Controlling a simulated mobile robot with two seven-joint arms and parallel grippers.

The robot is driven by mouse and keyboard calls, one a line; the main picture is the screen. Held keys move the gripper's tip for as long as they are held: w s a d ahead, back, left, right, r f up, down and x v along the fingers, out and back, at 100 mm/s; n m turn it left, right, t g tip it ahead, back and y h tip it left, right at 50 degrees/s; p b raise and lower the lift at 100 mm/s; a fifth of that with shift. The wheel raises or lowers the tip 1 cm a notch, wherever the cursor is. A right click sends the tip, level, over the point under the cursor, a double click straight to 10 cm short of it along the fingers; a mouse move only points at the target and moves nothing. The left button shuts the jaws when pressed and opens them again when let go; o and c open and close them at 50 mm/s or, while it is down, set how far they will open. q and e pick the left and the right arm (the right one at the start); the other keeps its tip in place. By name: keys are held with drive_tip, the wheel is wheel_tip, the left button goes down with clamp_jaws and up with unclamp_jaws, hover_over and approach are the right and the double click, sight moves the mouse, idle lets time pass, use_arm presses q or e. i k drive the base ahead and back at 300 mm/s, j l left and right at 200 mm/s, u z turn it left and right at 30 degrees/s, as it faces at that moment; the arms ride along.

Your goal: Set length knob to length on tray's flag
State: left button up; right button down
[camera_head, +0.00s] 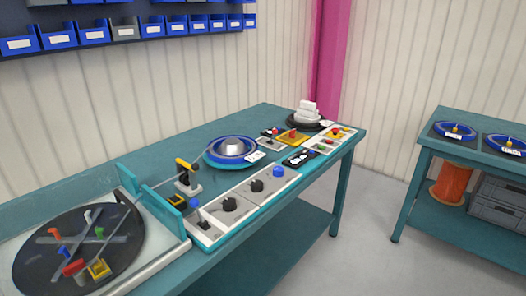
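A control panel (242,218) with a pale face and teal edge runs along the front of the teal bench. It carries several black knobs, including a near one (229,204) and a farther one (257,185). I cannot tell which is the length knob, and their scales are too small to read. A round blue tray (214,161) with a grey dome-shaped centre sits behind the panel. A white tag, seemingly its flag (254,156), stands at its right edge; its writing is unreadable from here. Neither gripper is in view.
A dark turntable (62,270) with coloured pegs fills the bench's left end. A yellow-black lever device (187,172) stands beside the tray. Small boxes with buttons (293,137) crowd the right end. A second table (425,146) with blue reels stands right, across clear floor.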

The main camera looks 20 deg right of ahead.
sight(278, 170)
drive_tip(key=i+l, duration=0.15)
drive_tip(key=l, duration=0.2)
drive_tip(key=i+l, duration=0.15)
drive_tip(key=l, duration=0.25)
drive_tip(key=i+l, duration=0.15)
drive_tip(key=l, duration=0.2)
drive_tip(key=i+l, duration=0.15)
drive_tip(key=l, duration=0.25)
